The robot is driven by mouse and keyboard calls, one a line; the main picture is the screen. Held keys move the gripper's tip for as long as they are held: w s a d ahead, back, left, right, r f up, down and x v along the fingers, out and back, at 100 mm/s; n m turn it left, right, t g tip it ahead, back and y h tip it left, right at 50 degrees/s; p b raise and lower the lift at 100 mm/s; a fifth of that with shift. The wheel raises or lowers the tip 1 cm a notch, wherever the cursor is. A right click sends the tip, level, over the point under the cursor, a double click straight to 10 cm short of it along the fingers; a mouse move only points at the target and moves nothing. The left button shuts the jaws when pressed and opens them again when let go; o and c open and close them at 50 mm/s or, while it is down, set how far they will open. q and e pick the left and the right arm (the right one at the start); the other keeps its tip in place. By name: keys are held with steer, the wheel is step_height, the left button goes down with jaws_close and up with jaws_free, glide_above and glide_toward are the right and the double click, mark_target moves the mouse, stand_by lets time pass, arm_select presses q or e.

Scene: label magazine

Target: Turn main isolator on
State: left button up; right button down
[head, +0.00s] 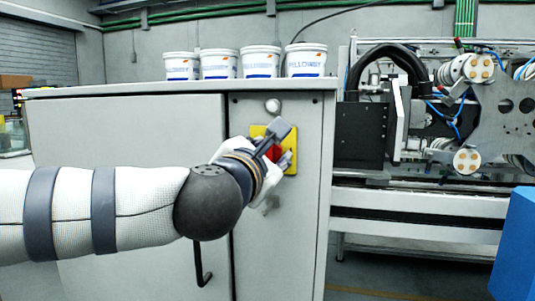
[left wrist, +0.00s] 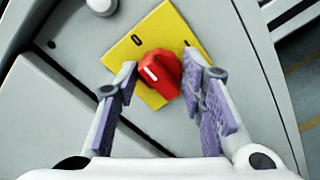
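The main isolator is a red rotary knob (left wrist: 165,80) on a yellow plate (left wrist: 172,28) on the grey cabinet front. The plate bears a 0 mark and a separate short dark mark. A white line shows on the knob, on its side toward the 0. My left gripper (head: 282,147) is at the isolator, and the red knob (head: 273,153) shows partly behind it in the head view. In the left wrist view the left gripper (left wrist: 160,70) is open, with one finger on each side of the knob. Gaps show beside the knob; contact is unclear. My right gripper is out of view.
A round white button (head: 272,106) sits above the plate. A black hooked handle (head: 203,265) hangs on the cabinet door (head: 110,125). Several white tubs (head: 260,62) stand on the cabinet top. A machine with rollers (head: 467,160) is at right, and a blue block (head: 515,245) at lower right.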

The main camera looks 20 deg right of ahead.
arm_select(q)
steer(key=c, duration=0.5)
steer(key=shift+o, duration=0.2)
steer(key=shift+r, duration=0.1)
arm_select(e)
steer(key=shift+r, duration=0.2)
arm_select(q)
steer(key=m+p, duration=0.2)
steer(key=m, duration=0.1)
steer(key=shift+r+p, duration=0.15)
steer(key=shift+p, duration=0.15)
steer(key=m+p, duration=0.3)
steer(key=m, duration=0.1)
steer(key=m+p, duration=0.2)
steer(key=m, duration=0.3)
steer(key=shift+p, duration=0.4)
steer(key=m+p, duration=0.1)
steer(key=m, duration=0.2)
steer(key=shift+m+p, duration=0.75)
steer(key=shift+m, duration=0.65)
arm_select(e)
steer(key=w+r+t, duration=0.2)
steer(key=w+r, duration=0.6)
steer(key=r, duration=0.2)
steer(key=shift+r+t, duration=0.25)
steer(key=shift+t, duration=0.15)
arm_select(q)
steer(key=shift+f, duration=0.25)
